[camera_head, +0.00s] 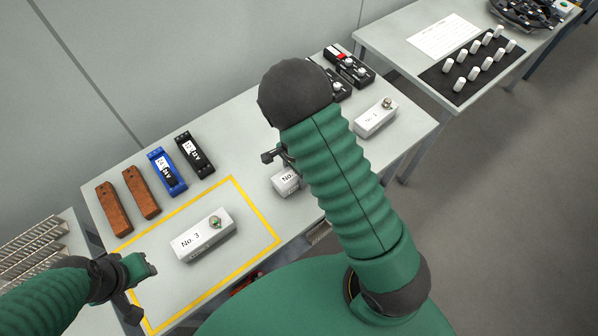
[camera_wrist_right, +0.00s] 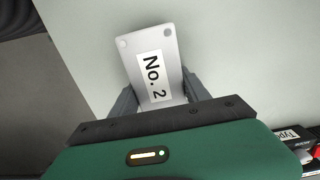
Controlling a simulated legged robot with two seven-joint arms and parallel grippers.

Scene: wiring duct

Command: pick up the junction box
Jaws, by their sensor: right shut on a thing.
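A white junction box labelled "No. 2" (camera_wrist_right: 153,72) sits between the two fingers of my right gripper (camera_wrist_right: 160,92) in the right wrist view. The fingers are shut on its sides. In the head view this box (camera_head: 286,183) is partly hidden by my right arm, and my right gripper (camera_head: 272,156) shows only in small part beside it. Another white box, "No. 3" (camera_head: 193,243), lies inside a yellow outline. A third white box (camera_head: 375,118) lies to the right of my arm. My left gripper (camera_head: 143,285) is empty at lower left, its jaw opening unclear.
Two brown blocks (camera_head: 117,208), a blue device (camera_head: 167,172) and a black device (camera_head: 195,156) line the table's back left. More black devices (camera_head: 350,67) stand at the back right. A second table holds a black mat (camera_head: 440,84) with white cylinders. The yellow outline (camera_head: 262,222) surrounds some bare table.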

